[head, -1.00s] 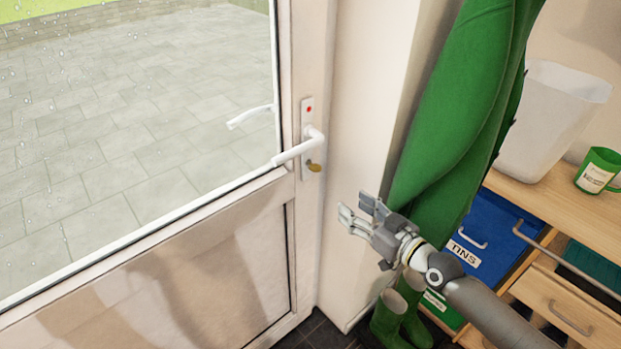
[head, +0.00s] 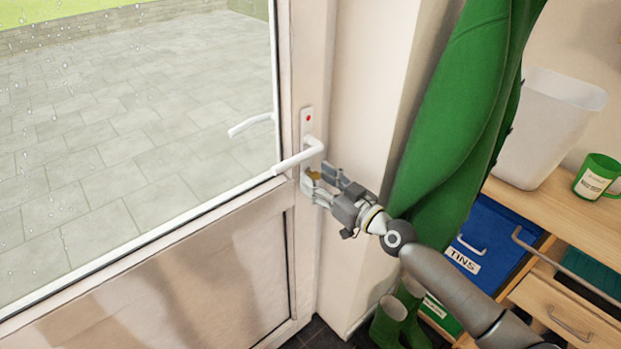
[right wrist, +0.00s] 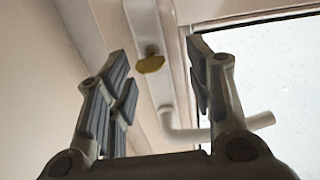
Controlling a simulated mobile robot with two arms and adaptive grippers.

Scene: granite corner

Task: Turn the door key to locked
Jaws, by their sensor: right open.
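The brass door key (head: 314,175) sits in the white lock plate (head: 307,122) below the white lever handle (head: 300,157). A red dot shows at the top of the plate. My right gripper (head: 314,178) is at the key, with its fingers partly hiding it. In the right wrist view the right gripper (right wrist: 160,85) is open, and the key (right wrist: 151,63) shows between and beyond the fingertips, apart from both. The handle (right wrist: 215,128) is to the right there. The left gripper is in no view.
The glazed door (head: 180,260) is shut in its frame. A wooden unit with a white bin (head: 545,125), green mug (head: 597,177) and drawers stands at the right.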

